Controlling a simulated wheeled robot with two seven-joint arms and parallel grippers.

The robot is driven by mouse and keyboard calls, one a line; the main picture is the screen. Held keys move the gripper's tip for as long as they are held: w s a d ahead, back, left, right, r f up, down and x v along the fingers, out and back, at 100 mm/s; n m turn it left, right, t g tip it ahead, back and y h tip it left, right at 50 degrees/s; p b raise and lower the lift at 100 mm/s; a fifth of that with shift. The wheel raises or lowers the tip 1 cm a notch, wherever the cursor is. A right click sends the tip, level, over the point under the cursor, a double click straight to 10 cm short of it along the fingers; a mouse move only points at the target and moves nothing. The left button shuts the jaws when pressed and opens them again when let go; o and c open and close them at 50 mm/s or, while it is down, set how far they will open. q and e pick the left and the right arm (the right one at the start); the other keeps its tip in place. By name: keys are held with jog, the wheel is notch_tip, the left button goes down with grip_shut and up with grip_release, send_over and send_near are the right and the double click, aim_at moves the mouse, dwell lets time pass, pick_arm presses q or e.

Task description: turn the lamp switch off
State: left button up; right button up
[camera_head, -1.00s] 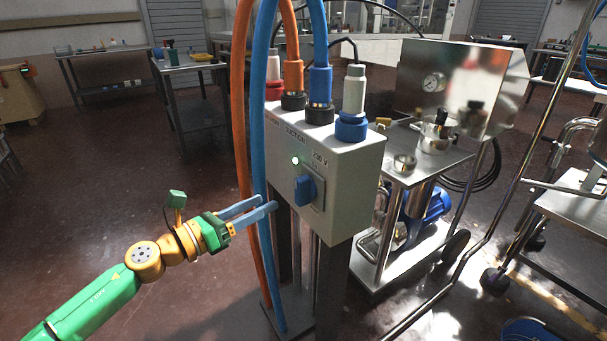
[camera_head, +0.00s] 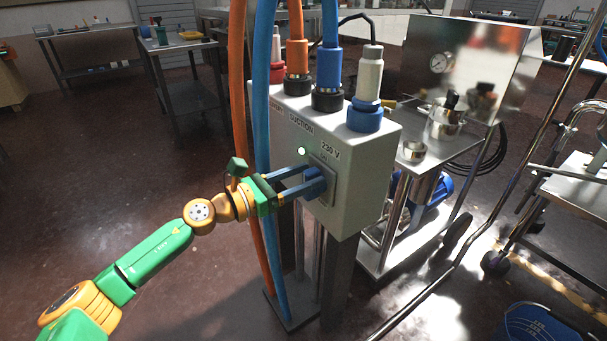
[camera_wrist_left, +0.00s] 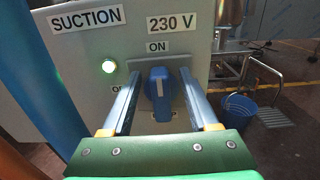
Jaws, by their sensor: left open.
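The switch is a blue rotary knob (camera_head: 316,187) on the front of a grey box (camera_head: 357,190). In the left wrist view the knob (camera_wrist_left: 158,96) stands upright, its white mark toward the ON label above.
An orange hose (camera_head: 238,120) and a blue hose (camera_head: 262,110) hang down the box's left side, close to my gripper. Plugs with thick cables fill the box top. A metal cart (camera_head: 415,175) stands to the right, and a blue bucket (camera_head: 540,325) is at lower right.

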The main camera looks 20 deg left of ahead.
pick_arm(q)
grip_shut()
pick_arm(e)
jog(key=shift+d, duration=0.25)
jog(key=shift+r, duration=0.1)
pick_arm(q)
jog(key=shift+w+a+f+n+p, duration=0.4)
jog(key=shift+n+p, duration=0.55)
jog(key=shift+n, duration=2.05)
jog(key=shift+w+a+f+n+p, duration=0.2)
jog(key=shift+a+f+n+p, duration=0.55)
jog(key=shift+n, duration=2.25)
jog(key=shift+w+f+n+p, duration=0.3)
jog(key=shift+n+p, duration=0.9)
jog(key=shift+n, duration=1.8)
pick_arm(e)
notch_tip(320, 180, up, 5)
jog(key=s+a, duration=0.2)
jog(key=shift+s+r+g, duration=0.15)
jog(key=shift+r+g, duration=0.05)
jog(key=shift+g, duration=0.1)
pick_arm(q)
grip_release()
